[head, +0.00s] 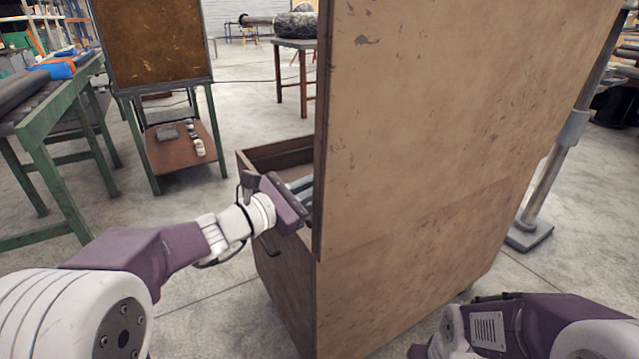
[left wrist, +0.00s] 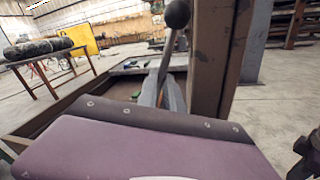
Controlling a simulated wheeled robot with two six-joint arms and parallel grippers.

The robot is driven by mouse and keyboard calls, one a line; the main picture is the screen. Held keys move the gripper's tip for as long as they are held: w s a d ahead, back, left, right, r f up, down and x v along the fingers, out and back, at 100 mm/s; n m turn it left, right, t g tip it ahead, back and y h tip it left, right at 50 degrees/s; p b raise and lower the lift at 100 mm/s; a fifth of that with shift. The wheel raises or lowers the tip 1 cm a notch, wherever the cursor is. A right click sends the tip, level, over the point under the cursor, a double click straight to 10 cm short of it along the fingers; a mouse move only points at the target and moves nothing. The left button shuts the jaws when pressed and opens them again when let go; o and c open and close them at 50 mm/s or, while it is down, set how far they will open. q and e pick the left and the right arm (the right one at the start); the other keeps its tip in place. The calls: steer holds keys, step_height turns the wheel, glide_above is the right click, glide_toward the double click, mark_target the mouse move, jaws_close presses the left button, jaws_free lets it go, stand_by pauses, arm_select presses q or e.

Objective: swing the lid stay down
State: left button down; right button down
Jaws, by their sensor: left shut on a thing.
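The lid stay (left wrist: 166,55) is a thin grey rod with a dark ball knob (left wrist: 177,13) at its top. In the left wrist view it stands nearly upright, leaning slightly, beside the lid's edge (left wrist: 214,55). My left gripper (head: 303,187) reaches over the box's left side, close to the raised lid (head: 430,110). Its grey fingers (left wrist: 162,95) are shut on the lower part of the stay. In the head view the lid hides the stay and the fingertips.
The wooden box (head: 285,290) stands under the upright lid, with its open rim (head: 270,150) showing at the left. A green-legged bench (head: 50,130) stands far left. A grey post (head: 550,175) rises at the right. Open floor lies left of the box.

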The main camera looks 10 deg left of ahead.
stand_by(0.7)
arm_select(q)
steer(key=w+a+r+n+g+p, duration=0.1)
steer(key=w+a+n+p, duration=0.5)
steer(key=p, duration=0.8)
steer(key=shift+w+a+n, duration=0.15)
steer(key=shift+w+n, duration=0.15)
steer(key=shift+w, duration=1)
steer(key=c, duration=1.5)
jaws_free()
